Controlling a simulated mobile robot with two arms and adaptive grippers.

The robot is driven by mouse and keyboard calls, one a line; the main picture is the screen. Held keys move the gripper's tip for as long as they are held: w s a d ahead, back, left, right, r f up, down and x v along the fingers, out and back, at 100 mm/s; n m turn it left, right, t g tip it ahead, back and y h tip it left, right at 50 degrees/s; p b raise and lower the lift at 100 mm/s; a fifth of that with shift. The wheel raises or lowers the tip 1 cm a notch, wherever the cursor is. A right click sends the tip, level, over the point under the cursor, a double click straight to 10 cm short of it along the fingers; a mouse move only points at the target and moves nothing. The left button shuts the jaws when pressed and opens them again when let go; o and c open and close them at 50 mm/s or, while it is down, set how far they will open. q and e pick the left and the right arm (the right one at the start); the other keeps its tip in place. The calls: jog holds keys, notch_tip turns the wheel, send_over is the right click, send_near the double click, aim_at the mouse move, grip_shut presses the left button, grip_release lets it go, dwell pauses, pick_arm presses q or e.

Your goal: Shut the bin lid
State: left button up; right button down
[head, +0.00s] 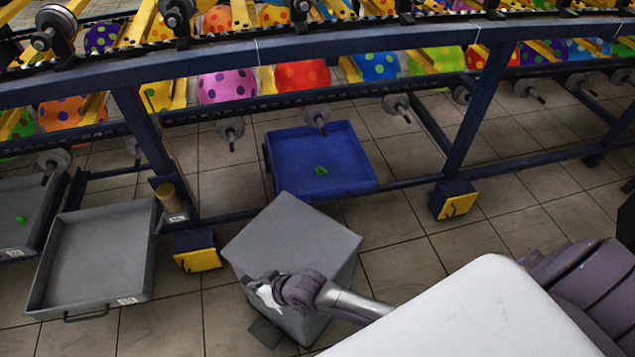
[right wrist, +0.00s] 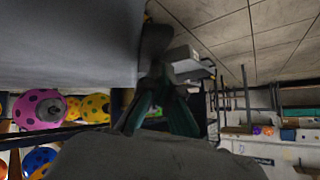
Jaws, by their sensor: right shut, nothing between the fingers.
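The grey bin (head: 325,300) stands on the floor in the middle of the head view. Its flat grey lid (head: 292,232) covers the top, and no opening shows; whether it sits fully flush I cannot tell. My right gripper (head: 266,291) is at the bin's near side, close to the lid's front edge, shut and empty. In the right wrist view the gripper fingers (right wrist: 160,88) are close beside a large grey surface, probably the bin. Whether they touch it is unclear. My left gripper is not in view.
A blue tray (head: 350,160) with a green scrap lies behind the bin. A grey tray (head: 95,250) is to the left. A dark blue frame (head: 480,110) with dotted balloons runs along the back. Tiled floor is free right of the bin.

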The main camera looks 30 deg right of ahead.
jog(key=shift+s+f, duration=0.55)
jog(key=shift+f, duration=0.05)
jog(key=w+r+v, duration=0.1)
jog(key=v, duration=1.1)
jog(key=shift+r, duration=0.1)
